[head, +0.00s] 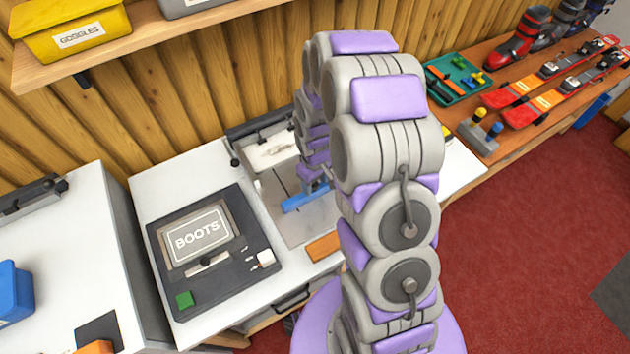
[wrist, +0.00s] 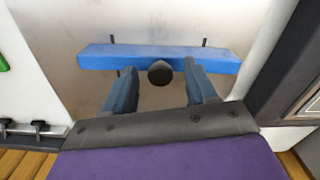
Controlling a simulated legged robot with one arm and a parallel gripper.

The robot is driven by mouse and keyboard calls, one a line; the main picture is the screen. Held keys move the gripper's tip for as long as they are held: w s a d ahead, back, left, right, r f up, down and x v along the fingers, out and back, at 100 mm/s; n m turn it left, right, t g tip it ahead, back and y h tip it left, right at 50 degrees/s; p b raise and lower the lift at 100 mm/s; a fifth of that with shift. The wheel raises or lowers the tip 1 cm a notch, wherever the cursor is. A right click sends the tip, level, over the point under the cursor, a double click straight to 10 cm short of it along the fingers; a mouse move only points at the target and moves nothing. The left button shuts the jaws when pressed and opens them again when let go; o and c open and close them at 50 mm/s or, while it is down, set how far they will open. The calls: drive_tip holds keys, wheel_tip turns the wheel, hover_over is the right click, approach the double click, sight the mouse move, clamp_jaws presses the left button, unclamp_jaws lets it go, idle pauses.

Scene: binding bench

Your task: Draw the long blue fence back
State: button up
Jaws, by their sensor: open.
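The long blue fence (wrist: 215,62) lies across a grey metal plate (wrist: 88,88) in the wrist view, with a round dark knob (wrist: 160,72) on its near side. My gripper (wrist: 160,76) is open, with one finger on each side of the knob. I cannot tell whether the fingers touch it. In the head view the fence (head: 296,203) shows on the grey plate at the bench, partly hidden behind my arm. My gripper's fingertips are mostly hidden by my arm there.
A dark panel with a BOOTS screen (head: 198,236) stands left of the plate. An orange block (head: 323,246) lies at the plate's near edge. A yellow GOGGLES bin (head: 75,33) sits on the shelf above. Skis (head: 545,101) lie on the wooden bench at right.

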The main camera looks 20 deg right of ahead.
sight(315, 185)
wheel_tip(315, 185, up, 17)
drive_tip(key=p, duration=0.2)
drive_tip(key=shift+r, duration=0.15)
drive_tip(key=shift+w, duration=0.1)
idle(0.6)
drive_tip(key=s+a+r+m, duration=0.1)
drive_tip(key=s+r, duration=0.2)
drive_tip(key=s, duration=0.6)
drive_tip(key=s+a+r+m+g, duration=0.1)
drive_tip(key=s+r, duration=0.3)
drive_tip(key=s, duration=0.6)
drive_tip(key=s+a+r+m, duration=0.1)
drive_tip(key=s+r, duration=0.3)
drive_tip(key=s, duration=0.6)
drive_tip(key=shift+r+m+g, duration=0.15)
drive_tip(key=shift+m+g, duration=0.25)
drive_tip(key=shift+m, duration=0.5)
drive_tip(key=shift+s, duration=0.1)
